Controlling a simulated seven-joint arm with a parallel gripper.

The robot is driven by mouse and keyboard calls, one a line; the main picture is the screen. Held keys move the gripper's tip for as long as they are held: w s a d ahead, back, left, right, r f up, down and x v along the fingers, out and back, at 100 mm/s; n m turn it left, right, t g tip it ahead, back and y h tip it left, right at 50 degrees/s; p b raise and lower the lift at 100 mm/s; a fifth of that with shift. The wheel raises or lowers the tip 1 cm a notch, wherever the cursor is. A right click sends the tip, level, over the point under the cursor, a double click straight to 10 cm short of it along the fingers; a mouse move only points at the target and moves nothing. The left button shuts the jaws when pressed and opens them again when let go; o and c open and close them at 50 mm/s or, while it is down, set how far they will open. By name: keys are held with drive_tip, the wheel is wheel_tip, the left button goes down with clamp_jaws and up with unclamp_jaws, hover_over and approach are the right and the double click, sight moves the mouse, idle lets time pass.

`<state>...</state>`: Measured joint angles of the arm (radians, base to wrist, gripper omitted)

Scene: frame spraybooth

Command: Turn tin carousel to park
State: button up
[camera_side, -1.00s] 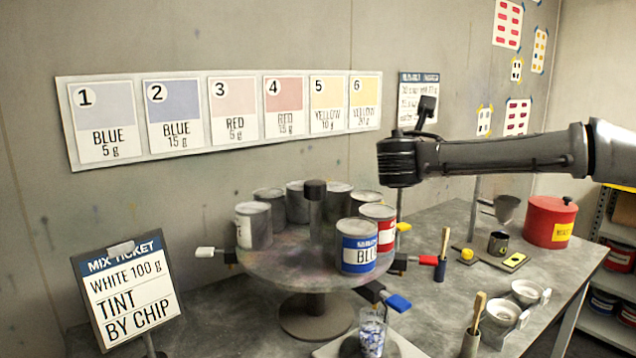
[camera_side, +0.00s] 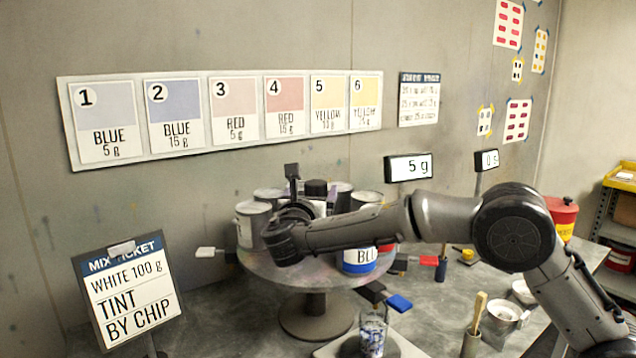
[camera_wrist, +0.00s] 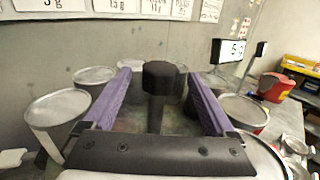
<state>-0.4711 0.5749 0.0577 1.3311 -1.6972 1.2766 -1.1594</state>
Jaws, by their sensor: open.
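The tin carousel (camera_side: 262,268) is a round grey turntable on a pedestal, with several tins around its rim and a dark knob (camera_side: 316,187) on its central post. Coloured handles, one white (camera_side: 206,252) and one blue (camera_side: 400,303), stick out from the rim. My gripper (camera_wrist: 158,78) is open. In the wrist view its two purple fingers lie left and right of the knob (camera_wrist: 160,72), with gaps on both sides. In the side view my wrist and forearm cover part of the carousel top and the blue-labelled tin (camera_side: 360,260).
A glass (camera_side: 373,330) stands in front of the carousel. A mix ticket stand (camera_side: 124,289) is at left. A display reading 5 g (camera_side: 408,167) stands behind my arm.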

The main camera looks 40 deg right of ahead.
sight(318, 181)
drive_tip(key=x, duration=0.6)
drive_tip(key=shift+w+d, duration=0.2)
clamp_jaws()
idle(0.4)
